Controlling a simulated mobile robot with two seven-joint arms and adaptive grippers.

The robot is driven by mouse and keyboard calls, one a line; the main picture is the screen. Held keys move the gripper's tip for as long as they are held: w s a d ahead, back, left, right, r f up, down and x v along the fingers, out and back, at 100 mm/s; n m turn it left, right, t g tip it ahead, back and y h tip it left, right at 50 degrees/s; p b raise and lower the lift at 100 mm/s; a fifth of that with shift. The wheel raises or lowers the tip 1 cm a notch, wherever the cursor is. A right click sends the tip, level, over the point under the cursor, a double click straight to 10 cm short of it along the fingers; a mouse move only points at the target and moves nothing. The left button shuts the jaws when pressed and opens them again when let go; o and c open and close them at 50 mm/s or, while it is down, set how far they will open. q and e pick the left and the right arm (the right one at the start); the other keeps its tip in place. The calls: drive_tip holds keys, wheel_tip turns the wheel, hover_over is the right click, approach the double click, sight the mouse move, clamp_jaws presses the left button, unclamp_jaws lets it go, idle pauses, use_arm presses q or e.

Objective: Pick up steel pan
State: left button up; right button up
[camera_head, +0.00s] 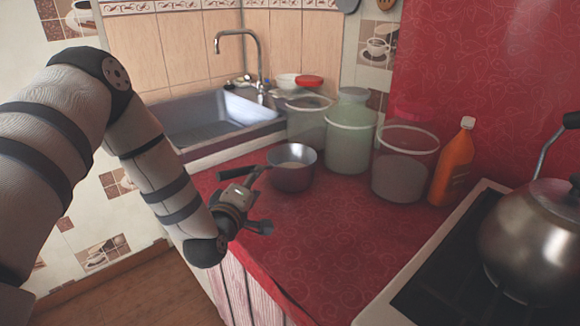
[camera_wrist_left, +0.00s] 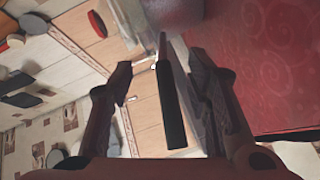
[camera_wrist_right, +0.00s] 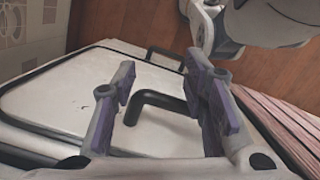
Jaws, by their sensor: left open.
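The steel pan (camera_head: 291,168) stands on the red counter, with its black handle (camera_head: 236,173) pointing left toward the counter's edge. My left gripper (camera_head: 262,200) is open beside the pan, near the handle. In the left wrist view, the black handle (camera_wrist_left: 170,108) shows between the spread fingers of my left gripper (camera_wrist_left: 158,78), with visible gaps on both sides. Whether the handle lies fully at fingertip depth is hard to tell. My right gripper (camera_wrist_right: 160,75) shows only in its wrist view, with fingers apart and nothing gripped.
Several translucent buckets (camera_head: 350,138) and an orange bottle (camera_head: 454,162) stand behind and right of the pan. A sink (camera_head: 215,125) lies at back left. A kettle (camera_head: 530,240) sits on the stove (camera_head: 440,290) at right. The red counter (camera_head: 335,235) is clear in front.

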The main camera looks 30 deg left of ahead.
use_arm(q)
drive_tip(key=x, duration=0.8)
drive_tip(key=shift+w+f+b, duration=0.25)
drive_tip(key=shift+f+b, duration=0.1)
drive_tip(key=shift+f, duration=0.1)
drive_tip(key=shift+r, duration=0.15)
drive_tip(key=shift+c, duration=0.8)
clamp_jaws()
drive_tip(key=shift+r, duration=0.1)
